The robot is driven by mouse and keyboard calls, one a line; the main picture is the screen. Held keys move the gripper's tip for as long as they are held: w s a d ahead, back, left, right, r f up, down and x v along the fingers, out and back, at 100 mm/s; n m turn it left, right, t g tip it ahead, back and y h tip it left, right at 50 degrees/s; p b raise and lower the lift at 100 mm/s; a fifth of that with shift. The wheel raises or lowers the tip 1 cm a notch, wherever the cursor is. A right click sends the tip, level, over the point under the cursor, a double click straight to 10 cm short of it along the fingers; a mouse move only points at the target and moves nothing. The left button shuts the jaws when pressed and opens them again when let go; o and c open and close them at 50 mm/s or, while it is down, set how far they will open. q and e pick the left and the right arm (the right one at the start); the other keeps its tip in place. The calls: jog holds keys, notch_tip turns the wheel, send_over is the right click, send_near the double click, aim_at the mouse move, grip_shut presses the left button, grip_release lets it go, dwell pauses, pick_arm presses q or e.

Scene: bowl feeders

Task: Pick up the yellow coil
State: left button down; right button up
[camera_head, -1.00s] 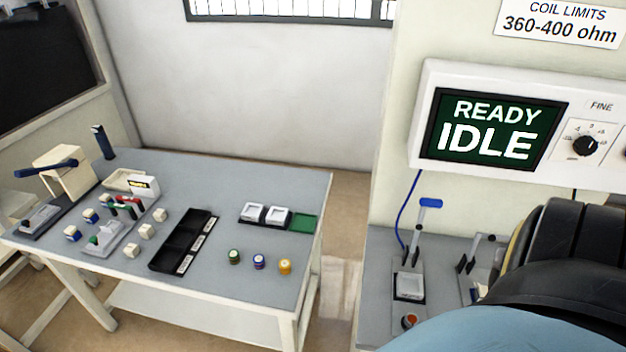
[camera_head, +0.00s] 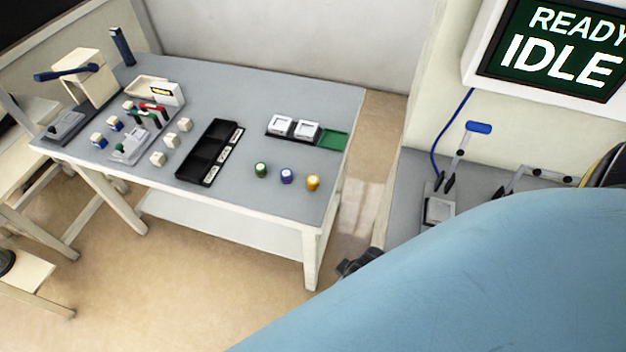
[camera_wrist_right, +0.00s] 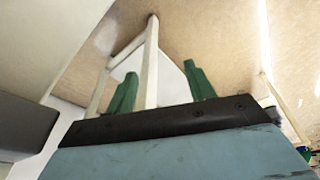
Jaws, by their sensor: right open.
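The yellow coil (camera_head: 313,183) stands upright on the grey table near its right front corner, at the right end of a row with a blue coil (camera_head: 286,176) and a green coil (camera_head: 261,170). My right gripper is open and empty, with two green fingers apart in the right wrist view (camera_wrist_right: 160,85). In the head view a dark part of it (camera_head: 358,263) shows beside my blue arm, to the right of the table's front leg and apart from the coil. I cannot make out the yellow coil in the right wrist view. My left gripper is not in view.
A black tray (camera_head: 183,174) and a holder with white squares and a green pad (camera_head: 335,141) lie on the table (camera_head: 250,228). Small cubes and a lever fixture stand at left. A second bench (camera_head: 408,210) with a blue-handled lever is at right. Floor shows between them.

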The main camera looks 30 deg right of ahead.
notch_tip(320, 180, up, 3)
jog(key=n+t+h+b, duration=0.1)
jog(key=n+t, duration=1)
jog(key=n, duration=2.1)
send_near(316, 184)
jog(key=x, duration=0.4)
jog(key=b+x, duration=0.1)
jog(key=x, duration=0.1)
jog(key=shift+w+d+r, duration=0.25)
jog(key=shift+d+r, duration=0.05)
jog(key=shift+d, duration=0.05)
jog(key=shift+g, duration=0.3)
jog(key=x, duration=0.1)
jog(key=b+x, duration=0.1)
jog(key=x, duration=0.2)
jog(key=shift+w+a+f, duration=0.35)
jog(key=shift+w+b, duration=0.2)
jog(key=shift+b, duration=0.1)
jog(key=shift+c, duration=0.3)
jog(key=c, duration=1)
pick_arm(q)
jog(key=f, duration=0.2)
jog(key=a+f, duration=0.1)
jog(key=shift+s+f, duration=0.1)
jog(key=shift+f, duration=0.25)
